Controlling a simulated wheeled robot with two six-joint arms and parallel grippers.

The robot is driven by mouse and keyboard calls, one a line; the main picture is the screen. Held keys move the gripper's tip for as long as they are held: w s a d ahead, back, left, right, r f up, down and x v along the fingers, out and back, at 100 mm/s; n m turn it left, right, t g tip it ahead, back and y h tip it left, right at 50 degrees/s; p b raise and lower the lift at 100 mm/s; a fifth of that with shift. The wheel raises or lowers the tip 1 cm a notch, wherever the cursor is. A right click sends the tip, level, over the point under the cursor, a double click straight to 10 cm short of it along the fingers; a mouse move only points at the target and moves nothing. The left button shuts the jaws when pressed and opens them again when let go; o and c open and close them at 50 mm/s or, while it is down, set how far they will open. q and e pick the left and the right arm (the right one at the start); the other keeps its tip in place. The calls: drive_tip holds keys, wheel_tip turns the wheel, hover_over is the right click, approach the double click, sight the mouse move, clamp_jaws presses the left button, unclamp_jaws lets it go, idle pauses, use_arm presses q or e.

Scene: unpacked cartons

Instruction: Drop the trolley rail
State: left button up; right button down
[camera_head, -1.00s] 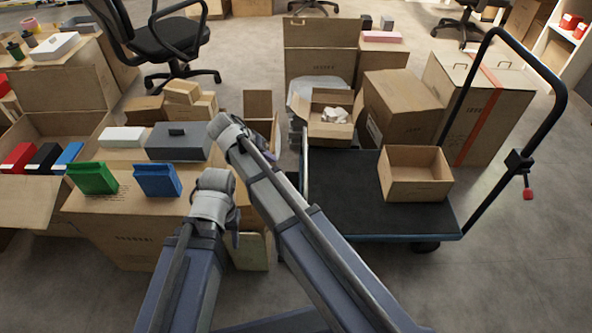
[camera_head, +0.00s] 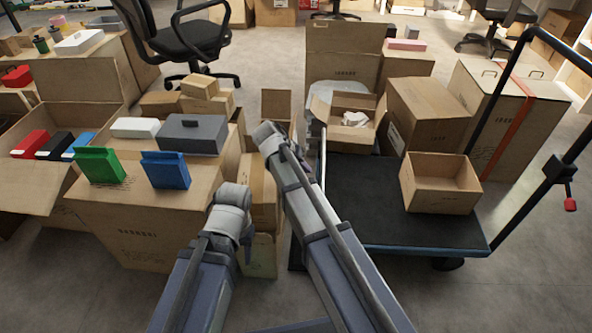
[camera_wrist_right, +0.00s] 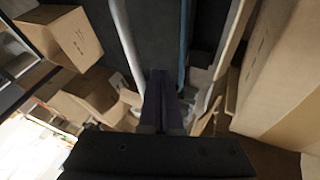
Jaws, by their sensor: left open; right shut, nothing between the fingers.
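The trolley (camera_head: 400,225) stands at the right, with a black deck, blue edge and tall black handle (camera_head: 503,85). A narrow upright rail (camera_head: 322,160) shows at its left end, partly behind my right arm. In the right wrist view a pale bar (camera_wrist_right: 127,45) and a blue strip (camera_wrist_right: 185,40) run beside a dark surface. My right gripper (camera_wrist_right: 165,80) is shut and empty, its fingertips between bar and strip. In the head view its fingers are hidden. My left gripper (camera_head: 246,243) hangs beside the cartons, mostly hidden behind its wrist, holding nothing visible.
An open carton (camera_head: 440,195) sits on the deck's right part. A large carton (camera_head: 140,225) at left bears a green box (camera_head: 101,166), a blue box (camera_head: 166,170) and a grey case (camera_head: 190,134). Cartons crowd behind the trolley. Floor is clear in front of it.

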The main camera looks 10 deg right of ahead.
drive_tip(key=shift+s+d+f, duration=0.1)
drive_tip(key=shift+s+d, duration=0.1)
drive_tip(key=shift+d, duration=0.45)
drive_tip(key=shift+s+d, duration=0.2)
drive_tip(key=shift+d, duration=0.45)
drive_tip(key=shift+s+d+f+m+t+y+b, duration=0.25)
drive_tip(key=shift+s+d+f+y+b, duration=0.7)
drive_tip(key=shift+d+f+b, duration=1.6)
drive_tip(key=shift+s+d+f+m+t+y+b, duration=0.25)
drive_tip(key=shift+s+d+f+y+b, duration=1.05)
drive_tip(key=shift+d, duration=2.5)
drive_tip(key=shift+s+d+f+m+t+y+b, duration=0.1)
drive_tip(key=shift+s+d+f+t+y+b, duration=0.35)
drive_tip(key=shift+d+f+b, duration=1.65)
drive_tip(key=shift+d+f+p, duration=0.15)
drive_tip(key=shift+d+p, duration=0.2)
drive_tip(key=shift+d, duration=0.2)
drive_tip(key=shift+d+f+p, duration=0.15)
drive_tip(key=shift+d+p, duration=0.2)
drive_tip(key=shift+d, duration=0.15)
